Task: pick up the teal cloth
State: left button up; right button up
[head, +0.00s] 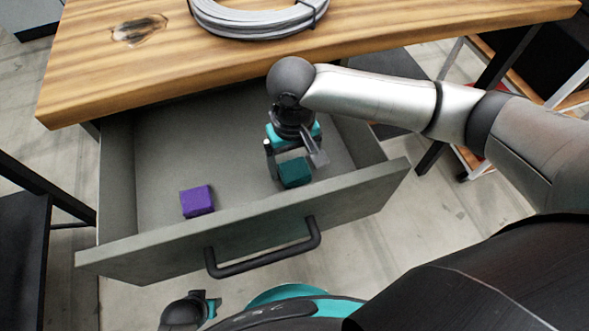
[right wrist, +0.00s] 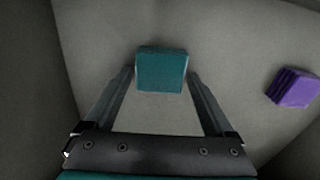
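The teal cloth (head: 295,172) is a small folded block lying on the floor of the open drawer, towards its front right. It also shows in the right wrist view (right wrist: 162,70), between the ends of the two fingers. My right gripper (head: 294,163) reaches down into the drawer over the cloth. Its fingers (right wrist: 162,75) are apart, one on each side of the cloth, with no clear grip on it. Whether a finger touches the cloth is hard to tell. My left gripper (head: 208,304) shows only in part at the bottom edge, and its fingers are not clear.
A purple folded cloth (head: 197,201) lies to the left in the same grey drawer (head: 245,230), whose front has a black handle (head: 265,262). A wooden tabletop (head: 200,45) with a grey cable coil (head: 258,22) overhangs the drawer's back. The drawer's middle is clear.

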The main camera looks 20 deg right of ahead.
aim_at(293, 166)
jog(key=c, duration=1.1)
jog(key=shift+r, duration=0.15)
jog(key=shift+r, duration=0.15)
jog(key=shift+r+p, duration=0.25)
jog(key=shift+p, duration=0.05)
notch_tip(293, 166, up, 6)
jog(key=p, duration=0.3)
jog(key=shift+r, duration=0.2)
pick_arm(q)
jog(key=s+a+f+p, duration=0.1)
jog(key=s+a+f, duration=0.2)
jog(key=s+a, duration=0.2)
jog(key=shift+s+a+f+y, duration=0.2)
jog(key=shift+s+a+y, duration=0.1)
jog(key=shift+s, duration=1.2)
pick_arm(e)
jog(key=shift+r, duration=1.25)
